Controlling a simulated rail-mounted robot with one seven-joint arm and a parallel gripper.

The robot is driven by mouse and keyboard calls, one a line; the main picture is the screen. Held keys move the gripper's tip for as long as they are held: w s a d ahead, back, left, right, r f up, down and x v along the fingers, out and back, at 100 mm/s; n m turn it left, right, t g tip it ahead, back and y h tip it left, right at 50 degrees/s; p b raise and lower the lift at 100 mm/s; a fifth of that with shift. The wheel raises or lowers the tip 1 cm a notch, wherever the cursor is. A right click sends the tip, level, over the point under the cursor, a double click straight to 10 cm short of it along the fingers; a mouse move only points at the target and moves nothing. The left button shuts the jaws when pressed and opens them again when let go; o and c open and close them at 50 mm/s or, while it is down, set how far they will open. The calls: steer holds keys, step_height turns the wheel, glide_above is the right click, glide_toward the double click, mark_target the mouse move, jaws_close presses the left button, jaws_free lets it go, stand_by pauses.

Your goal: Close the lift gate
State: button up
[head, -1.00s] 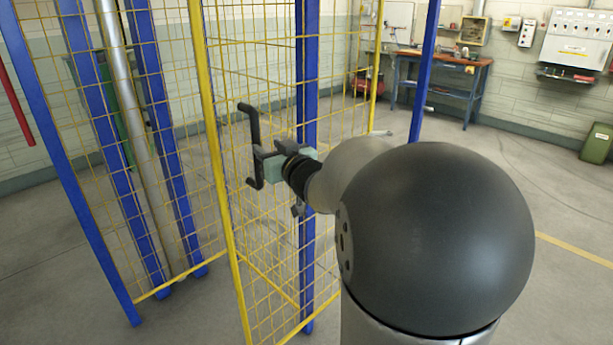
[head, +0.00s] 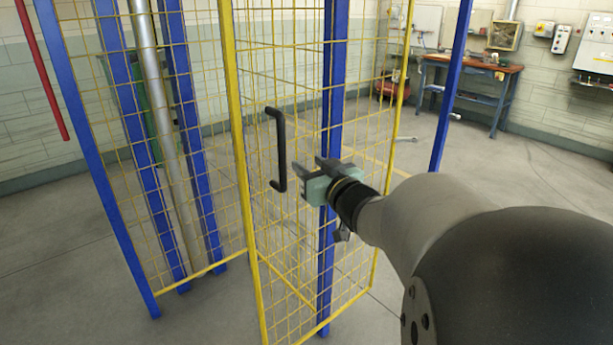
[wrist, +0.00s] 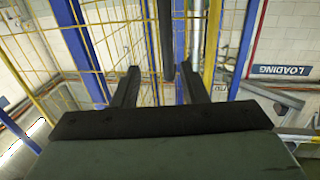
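The lift gate is a yellow-framed mesh panel (head: 237,130) standing at an angle to the blue-posted lift frame. Its black C-shaped handle (head: 278,150) is upright on the gate's near side, toward its left edge. My gripper (head: 312,172) is just right of the handle, with a visible gap, and holds nothing. In the wrist view my gripper (wrist: 159,72) has its two dark fingers spread apart. A dark vertical bar, which looks like the handle (wrist: 166,35), shows ahead between the fingertips.
Blue posts (head: 75,150) and a grey column (head: 165,140) stand at left. A blue post (head: 450,90) stands right of the gate. A workbench (head: 470,75) is against the back wall. The floor at right is largely clear.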

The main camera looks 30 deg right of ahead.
steer(key=s+p, duration=0.1)
steer(key=s, duration=0.6)
steer(key=shift+s+p, duration=0.2)
steer(key=shift+p, duration=0.1)
stand_by(0.6)
